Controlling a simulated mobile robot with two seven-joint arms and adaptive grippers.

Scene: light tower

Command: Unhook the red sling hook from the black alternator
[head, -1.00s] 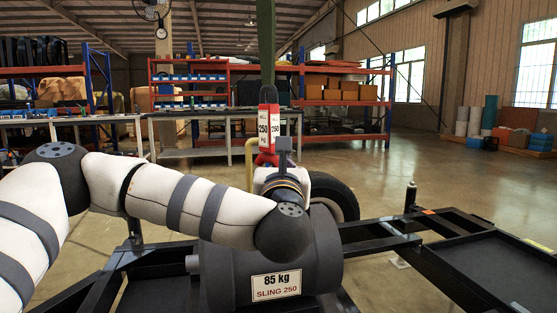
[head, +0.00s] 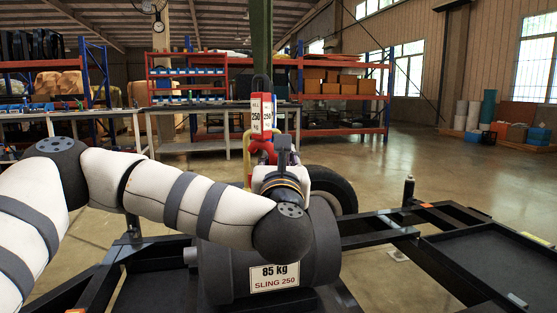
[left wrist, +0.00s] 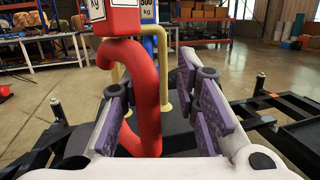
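The black alternator (head: 320,250) is a large dark cylinder in the head view, labelled 85 kg, SLING 250. The red sling hook (left wrist: 147,95) hangs below a red and white 250 kg block (head: 262,118). My left gripper (left wrist: 163,92) is open, with purple-padded fingers on either side of the hook. The hook is nearer the left-hand finger, with a clear gap to the right-hand one. In the head view my left gripper (head: 277,155) is above the alternator and partly covers the hook. The hook's lower end and any lug are hidden. My right gripper is not in view.
A blue 500 kg block (left wrist: 149,14) and a yellow bent bar (left wrist: 180,80) stand behind the hook. Workbenches and shelves are farther back.

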